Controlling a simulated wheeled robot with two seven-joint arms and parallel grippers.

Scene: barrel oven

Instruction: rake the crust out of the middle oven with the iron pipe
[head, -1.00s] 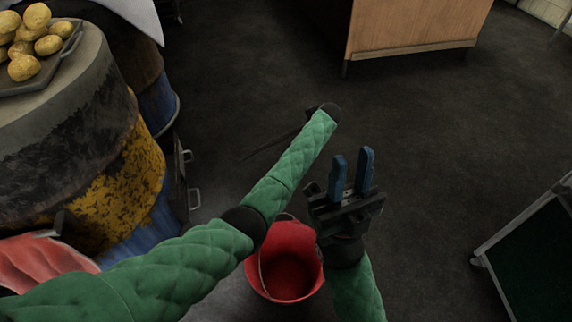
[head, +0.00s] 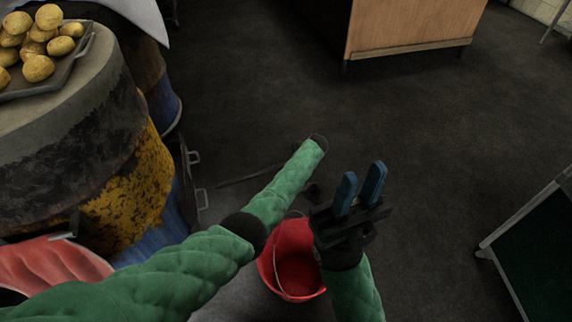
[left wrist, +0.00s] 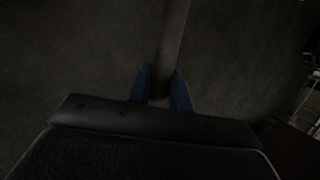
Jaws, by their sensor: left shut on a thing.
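The iron pipe shows in the left wrist view (left wrist: 172,40) as a dark round bar between the blue fingers of my left gripper (left wrist: 161,88), which is shut on it. In the head view my left forearm hides that gripper, and a thin dark length of the pipe (head: 248,177) sticks out to the left, above the floor. My right gripper (head: 361,177) is open and empty, its two blue fingers apart, above the red bucket. A barrel oven (head: 125,190) with worn yellow and black paint stands at the left; I cannot tell if it is the middle one. No crust is visible.
A tray (head: 60,84) of potatoes lies on the barrel's top. A red bucket (head: 283,250) stands on the floor beneath my arms. A red cloth-like thing (head: 50,265) is at lower left. A wooden cabinet (head: 410,30) and a green-topped cart (head: 540,240) border open dark floor.

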